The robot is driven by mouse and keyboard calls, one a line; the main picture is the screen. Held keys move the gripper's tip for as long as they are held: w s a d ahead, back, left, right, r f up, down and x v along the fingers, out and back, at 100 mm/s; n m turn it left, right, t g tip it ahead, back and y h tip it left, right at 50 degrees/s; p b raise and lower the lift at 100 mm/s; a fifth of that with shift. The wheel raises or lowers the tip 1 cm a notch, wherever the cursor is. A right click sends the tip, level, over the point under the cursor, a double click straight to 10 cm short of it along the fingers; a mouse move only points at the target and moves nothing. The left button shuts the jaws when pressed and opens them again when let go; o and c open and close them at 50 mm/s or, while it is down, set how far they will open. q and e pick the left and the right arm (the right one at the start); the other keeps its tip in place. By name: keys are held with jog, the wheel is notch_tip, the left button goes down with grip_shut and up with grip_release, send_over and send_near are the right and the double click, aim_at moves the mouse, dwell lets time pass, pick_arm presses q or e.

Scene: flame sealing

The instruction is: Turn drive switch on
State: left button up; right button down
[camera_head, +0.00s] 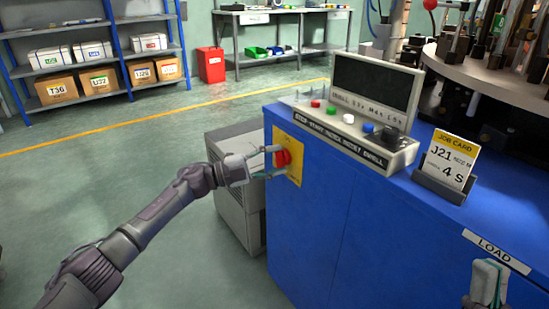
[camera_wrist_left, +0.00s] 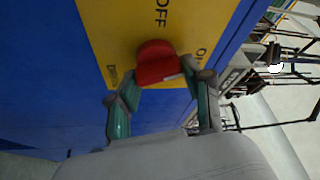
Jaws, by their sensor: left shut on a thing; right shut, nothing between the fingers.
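The drive switch is a red knob (camera_head: 282,158) on a yellow plate (camera_head: 296,145) on the side of the blue cabinet. My left gripper (camera_head: 268,160) reaches it from the left and is shut on the knob. In the left wrist view the red knob (camera_wrist_left: 156,64) sits between the two green-padded fingers (camera_wrist_left: 160,90), in front of the yellow plate (camera_wrist_left: 120,30). The word OFF shows on the plate, upside-down or sideways; other lettering is partly hidden. My right gripper (camera_head: 489,285) is shut and empty at the bottom right, near the LOAD label.
A control panel (camera_head: 350,133) with coloured buttons and a dark screen stands on the blue cabinet (camera_head: 320,215). A job card (camera_head: 448,160) reading J21 and 4 S stands right of it. A grey box unit (camera_head: 235,203) stands beside the cabinet. The floor at left is clear.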

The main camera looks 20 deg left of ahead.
pick_arm(q)
jog(key=m+p, duration=0.1)
jog(key=m, duration=0.2)
jog(key=shift+g+y, duration=0.3)
jog(key=shift+f+m+g+y, duration=0.1)
jog(key=shift+m+g+y, duration=0.25)
jog(key=shift+m, duration=0.45)
pick_arm(e)
jog(key=w+f+g+h, duration=0.1)
jog(key=w+f+g, duration=0.3)
jog(key=w, duration=0.1)
jog(key=shift+w+a+h, duration=0.25)
jog(key=shift+a+h, duration=0.15)
jog(key=shift+a, duration=0.05)
jog(key=shift+f, duration=0.1)
pick_arm(q)
jog(key=o, duration=1.2)
jog(key=shift+c, duration=0.2)
jog(key=v, duration=1.2)
jog(key=shift+d, duration=0.1)
